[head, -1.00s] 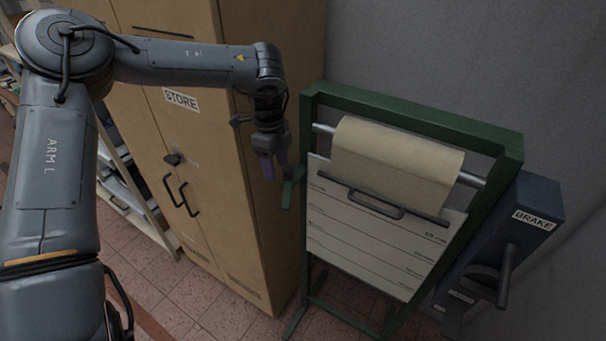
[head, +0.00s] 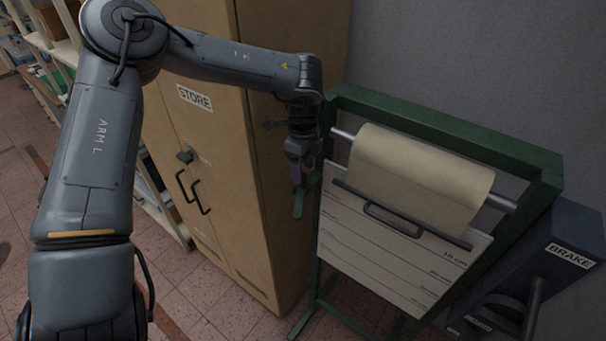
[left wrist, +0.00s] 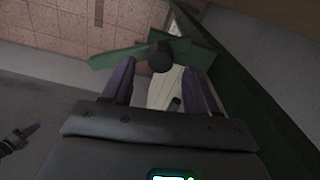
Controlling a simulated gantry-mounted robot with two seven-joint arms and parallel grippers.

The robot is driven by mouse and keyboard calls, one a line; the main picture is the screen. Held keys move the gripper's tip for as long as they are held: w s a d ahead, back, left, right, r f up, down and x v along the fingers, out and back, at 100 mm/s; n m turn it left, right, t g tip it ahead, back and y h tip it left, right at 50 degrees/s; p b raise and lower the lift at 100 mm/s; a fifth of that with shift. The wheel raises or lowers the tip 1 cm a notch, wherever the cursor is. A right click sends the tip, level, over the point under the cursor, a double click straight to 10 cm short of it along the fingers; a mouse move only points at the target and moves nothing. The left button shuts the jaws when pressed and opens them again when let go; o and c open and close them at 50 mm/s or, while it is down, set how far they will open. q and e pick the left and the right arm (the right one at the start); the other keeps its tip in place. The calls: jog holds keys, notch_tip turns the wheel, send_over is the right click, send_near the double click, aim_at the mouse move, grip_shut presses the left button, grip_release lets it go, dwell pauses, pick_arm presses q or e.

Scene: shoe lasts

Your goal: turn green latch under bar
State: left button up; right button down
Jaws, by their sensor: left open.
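The green latch (head: 298,204) hangs at the left upright of a green frame, beside the left end of a dark bar (head: 450,237) with a loop handle. In the head view my left gripper (head: 297,172) is just above the latch and hides its upper part. In the left wrist view the green latch (left wrist: 118,58) lies across the view, with a dark round knob (left wrist: 160,57) at its middle. My left gripper (left wrist: 160,78) is open, its purple fingers on either side of the knob. Contact cannot be told. My right gripper is not in view.
A cream paper sheet (head: 420,178) hangs over a metal rod on the green frame (head: 440,122), above a white ruled board (head: 375,250). A tan store cupboard (head: 225,205) stands close on the left. A blue BRAKE box (head: 575,225) stands at right.

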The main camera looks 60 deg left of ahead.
aim_at(300, 191)
pick_arm(q)
jog(key=shift+f, duration=1.95)
grip_shut()
